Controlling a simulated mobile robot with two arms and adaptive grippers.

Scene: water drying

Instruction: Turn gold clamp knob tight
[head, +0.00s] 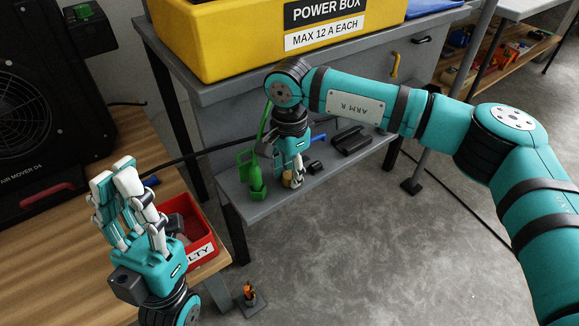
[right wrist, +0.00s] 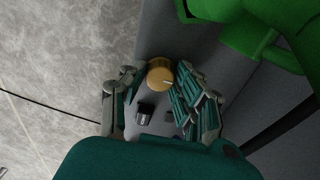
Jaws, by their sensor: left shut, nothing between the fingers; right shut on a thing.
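The gold clamp knob (right wrist: 160,74) shows in the right wrist view as a short gold cylinder with a dark line on its face. My right gripper (right wrist: 162,92) is shut on it, with fingers on both sides. In the head view the gold knob (head: 288,177) is a small spot, mostly hidden between the fingers of my right gripper (head: 293,181), which points down at the grey lower shelf. The clamp's body cannot be made out. My left gripper (head: 122,180) is shut and empty, fingers up, near the wooden table's edge.
Black parts (head: 351,139) lie to the right. A yellow power box (head: 240,45) sits above. A red bin (head: 200,240) is close to my left gripper. Open floor lies front right.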

